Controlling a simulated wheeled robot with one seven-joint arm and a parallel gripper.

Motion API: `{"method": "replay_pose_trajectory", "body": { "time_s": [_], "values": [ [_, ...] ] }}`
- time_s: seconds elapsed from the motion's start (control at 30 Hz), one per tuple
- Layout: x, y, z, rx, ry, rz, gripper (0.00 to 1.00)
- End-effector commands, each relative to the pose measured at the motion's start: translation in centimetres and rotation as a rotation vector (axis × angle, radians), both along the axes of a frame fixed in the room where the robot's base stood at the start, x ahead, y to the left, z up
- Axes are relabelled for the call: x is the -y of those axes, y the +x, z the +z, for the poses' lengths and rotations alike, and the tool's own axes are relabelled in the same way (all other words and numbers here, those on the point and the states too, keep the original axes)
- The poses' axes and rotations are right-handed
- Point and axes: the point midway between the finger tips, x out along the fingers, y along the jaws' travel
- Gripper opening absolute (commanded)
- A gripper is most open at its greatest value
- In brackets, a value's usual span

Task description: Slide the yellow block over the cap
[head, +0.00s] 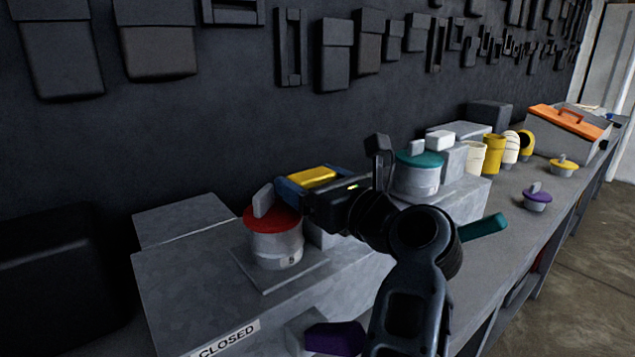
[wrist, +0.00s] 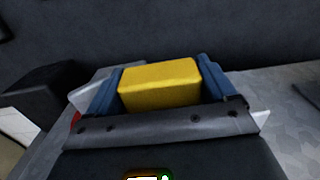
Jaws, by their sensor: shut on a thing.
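My gripper (head: 306,186) is shut on the yellow block (head: 312,178), with its blue fingers on either side of the block. The block also fills the space between the fingers in the wrist view (wrist: 160,85). A red cap (head: 268,222) with an upright grey tab tops a grey cylinder on a square plate, just left of my gripper. A teal cap (head: 420,159) with a grey tab tops another cylinder to the right, behind my arm. Whether the block touches anything beneath it is hidden. Only a sliver of red shows at the left in the wrist view.
A grey duct box (head: 190,290) with a "CLOSED" label carries the red-capped cylinder. A white block (head: 440,140), yellow and white cylinders, a purple-capped piece (head: 537,197) and an orange-lidded box (head: 570,125) stand along the bench. The dark wall (head: 200,120) runs close behind.

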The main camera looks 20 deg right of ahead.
Motion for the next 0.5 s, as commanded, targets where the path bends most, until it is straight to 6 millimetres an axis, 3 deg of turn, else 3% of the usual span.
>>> {"method": "replay_pose_trajectory", "body": {
  "time_s": [0.07,0.1,0.27,0.5],
  "values": [
    [-0.43,-0.04,-0.05,-0.003,-0.001,0.011,0.3],
    [-0.46,-0.04,-0.05,-0.003,-0.001,0.012,0.85],
    [-0.47,-0.03,-0.05,-0.003,-0.001,0.013,1.0],
    [-0.47,-0.02,-0.07,-0.003,-0.001,0.013,1.0]
  ]
}}
